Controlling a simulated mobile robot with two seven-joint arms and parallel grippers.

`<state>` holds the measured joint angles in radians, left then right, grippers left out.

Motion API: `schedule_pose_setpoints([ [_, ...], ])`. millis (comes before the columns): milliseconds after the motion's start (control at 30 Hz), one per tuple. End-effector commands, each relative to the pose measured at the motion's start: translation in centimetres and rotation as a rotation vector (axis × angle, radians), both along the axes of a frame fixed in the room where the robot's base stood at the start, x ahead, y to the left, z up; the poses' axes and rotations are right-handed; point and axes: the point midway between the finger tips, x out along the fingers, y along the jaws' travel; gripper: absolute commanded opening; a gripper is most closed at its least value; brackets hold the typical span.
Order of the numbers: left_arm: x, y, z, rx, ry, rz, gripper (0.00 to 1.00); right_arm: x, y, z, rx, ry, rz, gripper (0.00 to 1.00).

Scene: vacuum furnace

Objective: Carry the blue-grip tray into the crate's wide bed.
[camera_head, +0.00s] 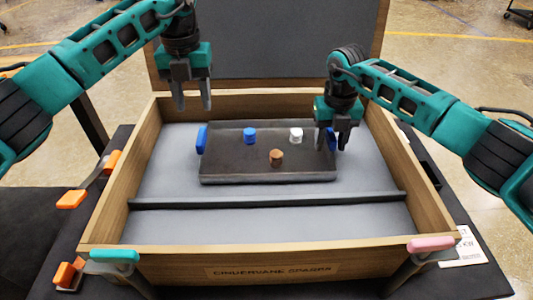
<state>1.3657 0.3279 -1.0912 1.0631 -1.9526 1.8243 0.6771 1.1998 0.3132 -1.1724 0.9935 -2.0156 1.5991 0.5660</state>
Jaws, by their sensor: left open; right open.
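The dark tray (240,166) lies flat in the crate's wide bed (165,175), the compartment behind the divider. It has a blue grip at its left end (201,139) and one at its right end (331,142). A blue piece (249,135), a white piece (296,135) and a brown piece (276,157) sit on it. My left gripper (193,106) is open and empty, raised above the left grip. My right gripper (331,148) is open at the right grip, its fingers partly hiding it; contact cannot be told.
The wooden crate (427,200) has a dark divider (270,201) across it and an empty narrow bed in front. Its lid (270,45) stands open behind. Teal (114,256) and pink (430,244) clips sit at the front corners. Orange-ended pieces (72,199) lie to the left.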

Motion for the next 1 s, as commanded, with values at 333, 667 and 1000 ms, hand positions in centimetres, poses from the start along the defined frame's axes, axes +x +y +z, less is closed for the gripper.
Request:
schedule_pose_setpoints([
  [333,0.0,0.0,0.0,0.0,0.0,0.0,0.47,0.1,-0.1,6.9,-0.001,-0.005,0.0,0.47],
  [667,0.0,0.0,0.0,0.0,0.0,0.0,0.47,0.0,0.0,11.2,0.0,-0.001,0.0,0.47],
  [1000,0.0,0.0,0.0,0.0,0.0,0.0,0.47,0.0,0.0,11.5,0.0,0.0,0.0,0.47],
])
